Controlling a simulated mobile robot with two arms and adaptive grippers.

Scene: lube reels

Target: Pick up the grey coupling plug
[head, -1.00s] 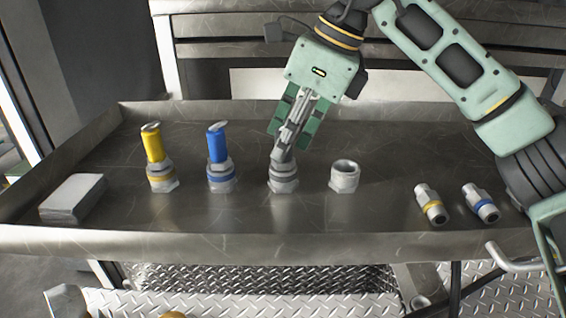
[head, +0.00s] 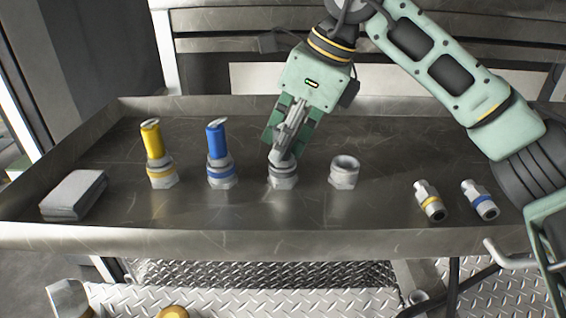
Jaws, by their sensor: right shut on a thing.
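My right gripper (head: 281,150) reaches down from the upper right and is shut on the grey coupling plug (head: 282,158). The fingers hide most of the plug. The plug is upright in or right over a grey metal coupling (head: 283,181), the third from the left in the row on the tray; I cannot tell how deep it sits. My left gripper is not in view.
The steel tray (head: 270,240) has raised walls. A yellow-capped coupling (head: 152,140) and a blue-capped one (head: 217,140) stand left, an open coupling (head: 345,172) right. Two fittings, yellow-banded (head: 431,201) and blue-banded (head: 480,199), lie farther right. A grey block (head: 74,195) lies left.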

